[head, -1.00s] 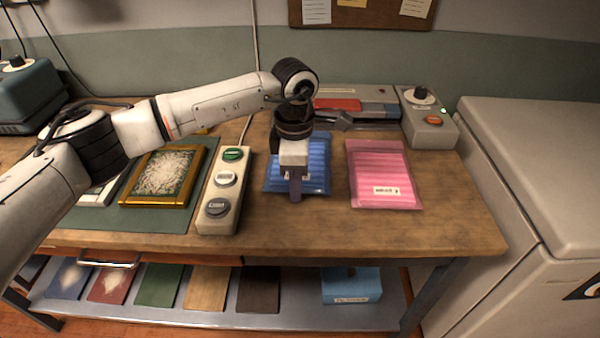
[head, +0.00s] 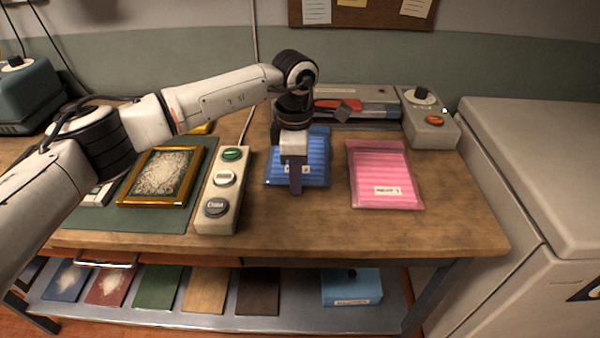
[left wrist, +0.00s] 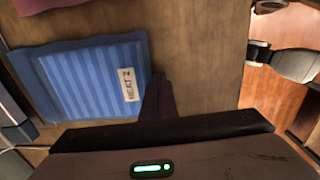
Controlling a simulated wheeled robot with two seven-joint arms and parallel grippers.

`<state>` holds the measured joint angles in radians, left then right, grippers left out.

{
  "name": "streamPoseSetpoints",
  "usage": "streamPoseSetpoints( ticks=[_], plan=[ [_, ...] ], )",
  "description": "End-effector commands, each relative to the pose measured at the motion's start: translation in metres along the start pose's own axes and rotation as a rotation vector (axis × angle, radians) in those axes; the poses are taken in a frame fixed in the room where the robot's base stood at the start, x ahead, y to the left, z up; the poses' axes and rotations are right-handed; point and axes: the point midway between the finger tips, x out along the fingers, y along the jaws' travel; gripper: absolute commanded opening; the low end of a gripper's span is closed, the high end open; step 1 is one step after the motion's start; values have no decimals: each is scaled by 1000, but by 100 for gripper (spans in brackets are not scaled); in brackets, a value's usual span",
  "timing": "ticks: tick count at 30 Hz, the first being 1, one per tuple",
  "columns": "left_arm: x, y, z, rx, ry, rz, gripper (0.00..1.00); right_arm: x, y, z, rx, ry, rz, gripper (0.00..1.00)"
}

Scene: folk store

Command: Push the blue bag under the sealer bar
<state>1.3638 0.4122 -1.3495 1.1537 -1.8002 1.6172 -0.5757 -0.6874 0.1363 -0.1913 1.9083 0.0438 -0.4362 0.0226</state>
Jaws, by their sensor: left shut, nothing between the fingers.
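The blue bag (head: 318,160) lies flat on the bench, its far edge by the front of the grey sealer (head: 380,108). My arm hides part of that meeting place, so I cannot tell whether any of the bag is under the bar. My left gripper (head: 296,188) points down, shut and empty, at the bag's near edge. In the left wrist view the bag (left wrist: 85,85) has a white "HEAT 2" label, and the shut fingers (left wrist: 158,97) stand beside its label-side edge. My right gripper is not in view.
A pink bag (head: 380,165) lies to the right. A button box (head: 222,190) stands close to the left, with a framed picture (head: 160,177) beyond it. A control box (head: 428,122) with a knob is at the back right. The bench front is clear.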

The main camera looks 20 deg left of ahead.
Motion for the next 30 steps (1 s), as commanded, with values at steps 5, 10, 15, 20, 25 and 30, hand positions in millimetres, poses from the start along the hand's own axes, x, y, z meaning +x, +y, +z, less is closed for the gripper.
streamPoseSetpoints(
  ticks=[5, 10, 15, 20, 25, 30],
  plan=[
    [1, 6, 0, 0, 0, 0, 0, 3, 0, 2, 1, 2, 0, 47],
    [0, 8, 0, 0, 0, 0, 0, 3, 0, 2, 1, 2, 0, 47],
    [0, 8, 0, 0, 0, 0, 0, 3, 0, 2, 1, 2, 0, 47],
    [0, 10, 0, -1, 0, 0, 0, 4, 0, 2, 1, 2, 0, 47],
    [1, 17, 0, -1, 0, 1, 0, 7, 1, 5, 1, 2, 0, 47],
    [1, 23, 0, -1, 0, 0, 0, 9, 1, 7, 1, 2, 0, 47]
  ],
)
